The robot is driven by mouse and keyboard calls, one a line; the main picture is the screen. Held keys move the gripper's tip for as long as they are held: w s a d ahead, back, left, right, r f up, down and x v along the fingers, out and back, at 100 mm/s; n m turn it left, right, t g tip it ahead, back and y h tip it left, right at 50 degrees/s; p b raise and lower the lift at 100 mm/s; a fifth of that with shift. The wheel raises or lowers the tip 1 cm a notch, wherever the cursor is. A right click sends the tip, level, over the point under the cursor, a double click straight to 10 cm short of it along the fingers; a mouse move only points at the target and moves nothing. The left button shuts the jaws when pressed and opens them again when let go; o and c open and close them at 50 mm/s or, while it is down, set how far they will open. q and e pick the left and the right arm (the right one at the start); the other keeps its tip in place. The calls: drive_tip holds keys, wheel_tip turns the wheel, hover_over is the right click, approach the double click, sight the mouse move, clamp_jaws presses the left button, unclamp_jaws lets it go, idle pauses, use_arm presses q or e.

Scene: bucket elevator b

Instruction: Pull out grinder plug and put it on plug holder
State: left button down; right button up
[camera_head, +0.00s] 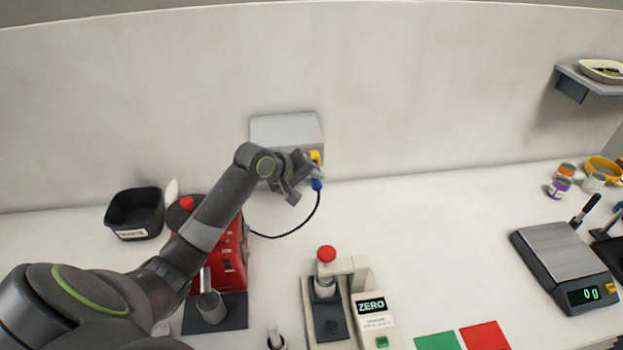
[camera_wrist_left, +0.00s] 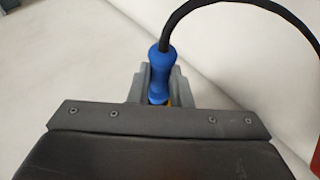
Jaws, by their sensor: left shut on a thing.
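The blue grinder plug (camera_head: 317,185) is at the right end of the grey wall box (camera_head: 285,131), just below a yellow part (camera_head: 315,157). My left gripper (camera_head: 312,173) is shut on the plug. In the left wrist view the blue plug (camera_wrist_left: 160,68) stands between the two grey fingers, with a bit of yellow below it. I cannot tell whether the plug is still in the socket, as the gripper hides its front. Its black cable (camera_head: 300,227) curves to the red grinder (camera_head: 232,256), partly hidden by my arm. I cannot make out the plug holder. My right gripper is not in view.
A black bin (camera_head: 135,212) stands at the back left. A beige machine with a red knob and ZERO display (camera_head: 371,306) is at front centre. Green (camera_head: 437,341) and red (camera_head: 485,336) squares lie beside it. A scale (camera_head: 562,250) and jars are at right. The back centre-right counter is clear.

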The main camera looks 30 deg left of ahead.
use_arm(q)
drive_tip(key=shift+w+a, duration=0.8)
drive_tip(key=shift+w, duration=0.25)
drive_tip(key=shift+w+a+r, duration=0.1)
drive_tip(key=shift+w, duration=0.05)
drive_tip(key=c, duration=1.7)
unclamp_jaws()
drive_tip(key=o, duration=0.4)
drive_tip(key=shift+w+a, duration=0.1)
drive_tip(key=shift+o, duration=0.2)
drive_tip(key=b+v, duration=0.4)
drive_tip(key=v, duration=1.3)
drive_tip(key=shift+s, duration=0.2)
